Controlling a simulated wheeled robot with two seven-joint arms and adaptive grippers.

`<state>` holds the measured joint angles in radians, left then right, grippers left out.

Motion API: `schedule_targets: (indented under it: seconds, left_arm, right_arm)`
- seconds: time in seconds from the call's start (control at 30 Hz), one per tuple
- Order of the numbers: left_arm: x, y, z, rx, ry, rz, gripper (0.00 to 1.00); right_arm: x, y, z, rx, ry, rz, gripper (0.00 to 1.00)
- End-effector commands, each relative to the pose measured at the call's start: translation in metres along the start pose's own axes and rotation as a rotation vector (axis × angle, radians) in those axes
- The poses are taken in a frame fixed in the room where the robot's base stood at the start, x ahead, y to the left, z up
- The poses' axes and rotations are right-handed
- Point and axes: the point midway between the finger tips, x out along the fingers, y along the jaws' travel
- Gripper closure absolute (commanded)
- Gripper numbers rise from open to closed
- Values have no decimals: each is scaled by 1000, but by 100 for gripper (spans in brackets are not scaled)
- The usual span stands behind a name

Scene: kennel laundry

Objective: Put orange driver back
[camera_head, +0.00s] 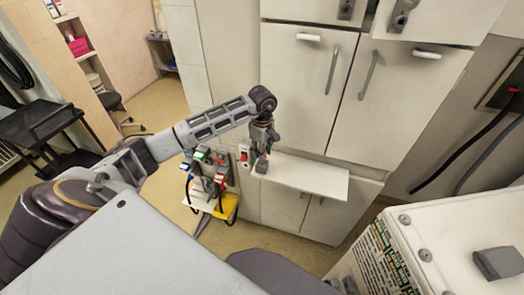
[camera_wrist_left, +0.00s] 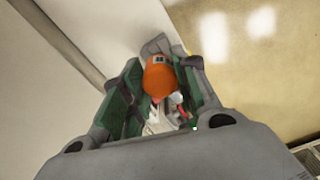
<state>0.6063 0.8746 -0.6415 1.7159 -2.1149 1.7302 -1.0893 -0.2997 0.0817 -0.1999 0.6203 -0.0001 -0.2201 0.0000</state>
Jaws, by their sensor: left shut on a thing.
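My left gripper (camera_head: 262,160) reaches out in front of the white cabinets, pointing down, just above the left end of a pale shelf. In the left wrist view, an orange driver (camera_wrist_left: 160,78) sits between the green-lined fingers of the same gripper (camera_wrist_left: 158,92), which is shut on it. Its rounded orange end faces the camera; its lower part is hidden. In the head view I cannot make out the driver. My right gripper is in neither view.
Several coloured tools hang on a rack (camera_head: 222,168) left of the gripper, above a yellow tray (camera_head: 224,207). The pale shelf (camera_head: 308,177) juts from the cabinets (camera_head: 297,85). A white machine (camera_head: 440,240) stands at right. A dark cart (camera_head: 42,122) stands at far left.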

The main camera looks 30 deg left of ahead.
Motion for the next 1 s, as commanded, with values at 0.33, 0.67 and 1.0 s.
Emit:
schedule_targets:
  seconds: [0.33,0.67,1.0]
  left_arm:
    - [0,0,0,0,0,0,100]
    - [3,0,0,0,0,1,100]
    - [4,0,0,0,0,0,65]
  right_arm:
    - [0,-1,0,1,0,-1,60]
    - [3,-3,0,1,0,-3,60]
    - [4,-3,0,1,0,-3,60]
